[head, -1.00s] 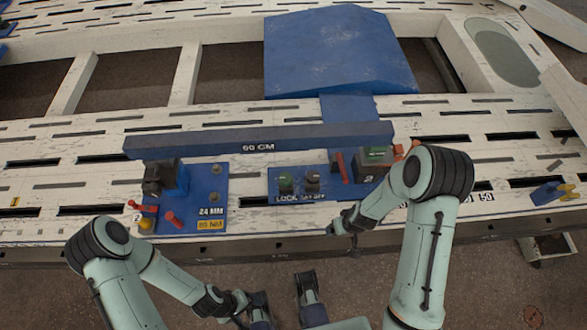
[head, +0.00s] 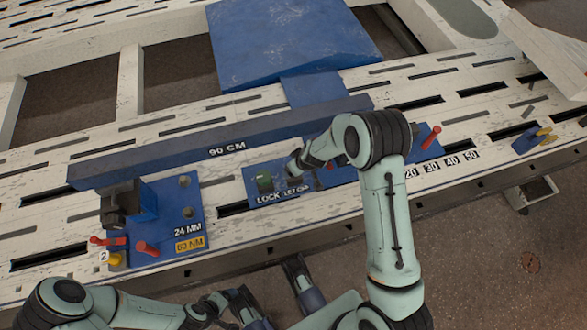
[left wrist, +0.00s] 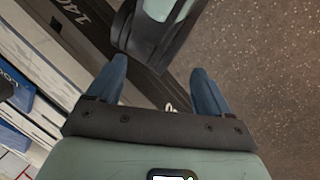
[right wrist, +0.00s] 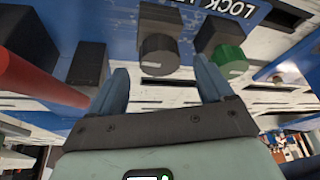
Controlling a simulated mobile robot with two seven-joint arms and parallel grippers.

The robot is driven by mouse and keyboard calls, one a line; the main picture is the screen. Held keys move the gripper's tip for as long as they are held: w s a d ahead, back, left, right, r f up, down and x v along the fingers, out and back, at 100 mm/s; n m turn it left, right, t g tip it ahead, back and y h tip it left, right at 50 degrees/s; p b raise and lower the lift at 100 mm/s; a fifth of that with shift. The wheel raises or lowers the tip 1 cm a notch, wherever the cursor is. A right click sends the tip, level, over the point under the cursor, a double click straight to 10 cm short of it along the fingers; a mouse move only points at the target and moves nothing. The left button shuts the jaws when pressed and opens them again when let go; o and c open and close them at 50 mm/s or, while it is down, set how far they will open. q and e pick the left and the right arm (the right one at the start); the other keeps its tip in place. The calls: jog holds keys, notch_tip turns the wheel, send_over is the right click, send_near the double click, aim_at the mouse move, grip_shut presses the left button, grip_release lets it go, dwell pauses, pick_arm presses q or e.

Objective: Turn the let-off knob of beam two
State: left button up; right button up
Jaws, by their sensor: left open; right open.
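The let-off knob (right wrist: 158,55) is dark grey and round, on the blue panel beside the green lock knob (right wrist: 225,55). In the head view the green lock knob (head: 264,181) and the LET OFF lettering (head: 295,191) show, but my right wrist hides the let-off knob. My right gripper (right wrist: 162,78) is open, with its two blue fingers pointing at the let-off knob, one towards each side. I cannot tell whether they touch it. My left gripper (head: 270,279) is open and empty in front of the bench; it also shows in the left wrist view (left wrist: 160,68).
A red lever (right wrist: 38,80) and a black block (right wrist: 88,63) stand close to the right gripper. A long blue 90 CM bar (head: 220,145) lies behind the panel. A blue 24 MM station (head: 168,215) with red handles is at left. The floor in front is clear.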

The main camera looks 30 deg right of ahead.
pick_arm(q)
jog(key=shift+w+a+f, duration=0.35)
jog(key=shift+w+f, duration=0.1)
jog(key=shift+w, duration=0.25)
pick_arm(e)
jog(key=shift+x, duration=1.5)
